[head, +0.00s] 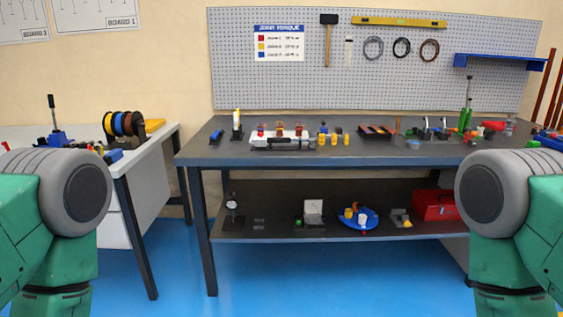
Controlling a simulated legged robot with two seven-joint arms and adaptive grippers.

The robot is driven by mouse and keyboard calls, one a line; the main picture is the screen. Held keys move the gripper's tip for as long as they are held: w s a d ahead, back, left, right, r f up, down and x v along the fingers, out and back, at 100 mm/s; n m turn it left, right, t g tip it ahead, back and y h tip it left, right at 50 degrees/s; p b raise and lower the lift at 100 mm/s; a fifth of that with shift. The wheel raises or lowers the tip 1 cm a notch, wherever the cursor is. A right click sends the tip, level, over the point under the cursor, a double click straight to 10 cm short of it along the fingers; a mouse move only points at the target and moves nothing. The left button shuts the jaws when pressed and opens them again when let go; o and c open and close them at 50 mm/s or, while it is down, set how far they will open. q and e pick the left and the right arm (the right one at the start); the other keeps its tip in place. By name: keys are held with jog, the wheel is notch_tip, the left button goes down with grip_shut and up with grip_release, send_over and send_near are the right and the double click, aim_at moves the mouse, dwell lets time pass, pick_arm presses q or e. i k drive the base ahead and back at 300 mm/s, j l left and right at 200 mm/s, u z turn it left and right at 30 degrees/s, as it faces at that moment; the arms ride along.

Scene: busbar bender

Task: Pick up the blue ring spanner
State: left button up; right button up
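I cannot make out the blue ring spanner for certain at this size. A small blue item (216,134) lies near the left end of the dark workbench (225,155). Another small blue piece (323,129) shows further right, behind some yellow pieces (334,140). Either is too small to identify. My two arms show at the left and right edges, but neither gripper is in view.
A white and black fixture (281,141) stands mid-bench. The lower shelf (275,226) holds a blue plate (371,221) and a red toolbox (434,205). A white side table (150,147) with cable spools (124,123) stands left. Blue floor before the bench is clear.

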aim_at(216, 133)
jog(key=i, duration=1.2)
